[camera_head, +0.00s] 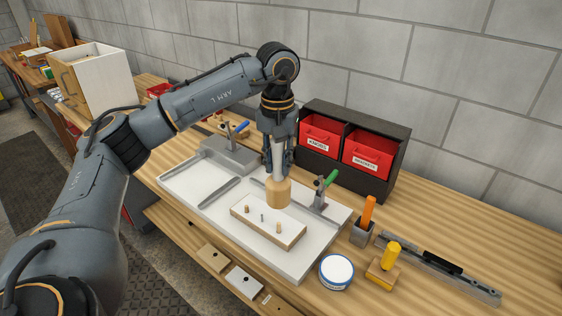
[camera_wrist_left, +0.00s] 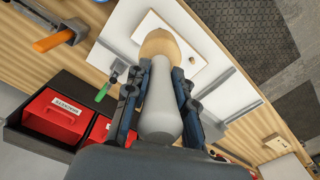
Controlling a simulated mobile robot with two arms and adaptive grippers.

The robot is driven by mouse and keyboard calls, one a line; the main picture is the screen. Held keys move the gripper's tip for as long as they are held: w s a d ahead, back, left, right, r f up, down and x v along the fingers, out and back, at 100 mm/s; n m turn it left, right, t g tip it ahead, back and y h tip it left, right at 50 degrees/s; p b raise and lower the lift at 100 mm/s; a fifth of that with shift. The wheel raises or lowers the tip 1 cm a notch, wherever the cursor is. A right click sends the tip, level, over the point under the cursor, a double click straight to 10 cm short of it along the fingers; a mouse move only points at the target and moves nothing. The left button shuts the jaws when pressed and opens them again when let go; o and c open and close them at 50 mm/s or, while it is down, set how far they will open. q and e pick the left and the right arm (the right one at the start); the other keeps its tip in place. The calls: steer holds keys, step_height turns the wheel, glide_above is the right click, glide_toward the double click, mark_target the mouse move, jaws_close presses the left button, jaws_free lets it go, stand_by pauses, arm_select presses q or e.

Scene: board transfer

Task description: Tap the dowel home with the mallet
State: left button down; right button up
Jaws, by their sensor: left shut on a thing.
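My left gripper (camera_head: 279,158) is shut on the pale grey handle of a mallet and points down; it also shows in the left wrist view (camera_wrist_left: 158,95). The mallet (camera_head: 278,193) has a light wooden head, which hangs at the lower end over the far side of a wooden block (camera_head: 292,240). In the left wrist view the mallet head (camera_wrist_left: 159,45) partly covers the block (camera_wrist_left: 190,55). Two wooden dowels, one at the left (camera_head: 247,209) and one at the right (camera_head: 279,227), stand up from the block, with a thin grey pin (camera_head: 262,217) between them. My right gripper is not seen.
The block lies on a white board (camera_head: 308,262) with a green-handled clamp (camera_head: 322,192) behind it. Red bins (camera_head: 367,157) stand at the back. An orange-handled tool (camera_head: 368,212), a white-lidded tin (camera_head: 337,271), a yellow-handled tool (camera_head: 390,254) and a metal rail (camera_head: 455,278) are at the right.

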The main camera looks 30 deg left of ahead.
mark_target(278, 180)
arm_select(q)
steer(key=shift+a, duration=0.15)
steer(key=shift+d+f+b, duration=0.25)
steer(key=shift+f+b, duration=0.15)
step_height(278, 180, down, 4)
steer(key=shift+a+r+b, duration=0.1)
steer(key=shift+r+b, duration=0.15)
steer(key=shift+b, duration=0.95)
steer(key=shift+f+b, duration=0.4)
steer(key=shift+f, duration=0.15)
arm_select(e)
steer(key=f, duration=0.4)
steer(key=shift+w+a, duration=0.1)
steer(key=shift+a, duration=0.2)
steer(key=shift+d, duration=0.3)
